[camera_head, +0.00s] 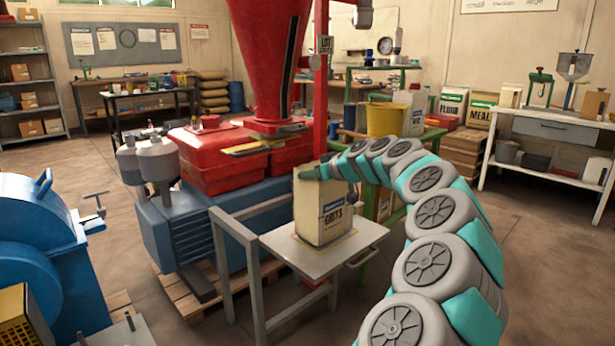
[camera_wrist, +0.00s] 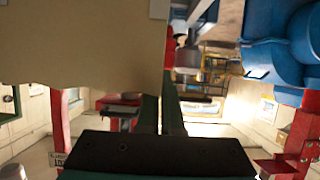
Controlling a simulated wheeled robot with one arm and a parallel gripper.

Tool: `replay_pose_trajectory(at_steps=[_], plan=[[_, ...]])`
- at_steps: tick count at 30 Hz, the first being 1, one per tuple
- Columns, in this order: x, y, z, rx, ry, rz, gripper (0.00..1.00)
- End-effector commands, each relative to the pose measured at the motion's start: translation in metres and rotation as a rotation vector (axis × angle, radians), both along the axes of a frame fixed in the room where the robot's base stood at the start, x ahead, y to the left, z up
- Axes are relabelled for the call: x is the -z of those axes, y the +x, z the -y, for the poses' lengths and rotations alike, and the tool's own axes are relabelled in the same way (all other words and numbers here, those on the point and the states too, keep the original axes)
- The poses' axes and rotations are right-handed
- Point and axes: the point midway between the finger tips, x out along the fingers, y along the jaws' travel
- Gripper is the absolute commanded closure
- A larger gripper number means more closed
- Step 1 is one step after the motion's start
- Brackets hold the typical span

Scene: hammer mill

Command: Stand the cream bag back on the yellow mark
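The cream bag (camera_head: 322,208), labelled GRITS, stands upright on a small grey table (camera_head: 285,246). A thin strip of the yellow mark (camera_head: 322,247) shows around its base; the bag hides the rest. My arm curves in from the right, and my gripper (camera_head: 318,172) is at the top of the bag, very close to it or touching. In the wrist view the bag (camera_wrist: 75,60) fills the upper left, and narrow dark green fingers of my gripper (camera_wrist: 160,110) show by its edge. Whether they pinch the bag is unclear.
A red hopper (camera_head: 272,60) over a blue-and-red machine stands behind the table. A blue machine (camera_head: 45,250) is at the left. A yellow bucket (camera_head: 385,119) and another pale bag (camera_head: 412,110) stand on a green bench behind. Open floor lies at the right.

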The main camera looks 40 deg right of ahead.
Motion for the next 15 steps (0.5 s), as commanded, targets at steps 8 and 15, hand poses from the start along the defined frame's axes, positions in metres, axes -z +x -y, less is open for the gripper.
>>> replay_pose_trajectory(at_steps=[8, 15], plan=[[0.0077, -0.0002, 0.0, 0.0, -0.001, 0.001, 1.0], [0.0103, -0.0001, 0.0, 0.0, 0.0, 0.0, 0.93]])
